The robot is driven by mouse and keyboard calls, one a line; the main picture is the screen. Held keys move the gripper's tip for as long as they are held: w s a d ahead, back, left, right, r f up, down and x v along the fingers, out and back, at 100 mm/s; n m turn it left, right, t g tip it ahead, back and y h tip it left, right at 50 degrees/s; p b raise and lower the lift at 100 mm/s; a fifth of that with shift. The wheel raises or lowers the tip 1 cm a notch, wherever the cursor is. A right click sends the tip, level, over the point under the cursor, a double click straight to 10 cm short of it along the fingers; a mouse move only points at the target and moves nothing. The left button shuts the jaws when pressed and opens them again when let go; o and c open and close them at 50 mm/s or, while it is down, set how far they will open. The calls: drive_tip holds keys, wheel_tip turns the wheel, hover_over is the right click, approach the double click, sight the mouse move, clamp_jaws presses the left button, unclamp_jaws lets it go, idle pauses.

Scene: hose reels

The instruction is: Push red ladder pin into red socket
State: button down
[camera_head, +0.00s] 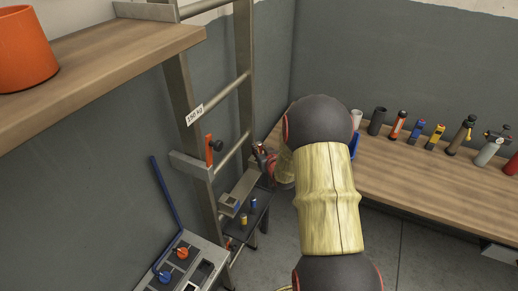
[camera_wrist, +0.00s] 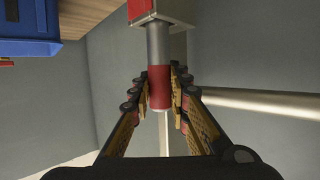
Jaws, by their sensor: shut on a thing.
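In the wrist view my gripper (camera_wrist: 160,88) is shut on the red ladder pin (camera_wrist: 159,92), with a finger on each side of its red end. The pin's grey shaft runs up to a red and grey block (camera_wrist: 158,10) at the top edge. I cannot tell whether this block is the red socket or how deep the shaft sits in it. In the head view my gripper (camera_head: 263,161) is beside the ladder (camera_head: 183,108), partly hidden by my arm.
A wooden bench (camera_head: 385,168) with several upright tools runs along the right. A wooden shelf (camera_head: 105,60) with an orange pot (camera_head: 26,50) is at upper left. A panel with a blue lever (camera_head: 166,195) is below. A dark step (camera_head: 262,208) carries small blue and yellow pegs.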

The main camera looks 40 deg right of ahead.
drive_tip(key=shift+f+b, duration=1.05)
drive_tip(key=shift+f, duration=0.2)
drive_tip(key=c, duration=1.7)
unclamp_jaws()
drive_tip(key=shift+o, duration=0.4)
drive_tip(key=shift+s+r, duration=0.1)
drive_tip(key=shift+s, duration=0.05)
drive_tip(key=v, duration=1.1)
drive_tip(key=shift+s+a, duration=0.25)
drive_tip(key=shift+s, duration=0.05)
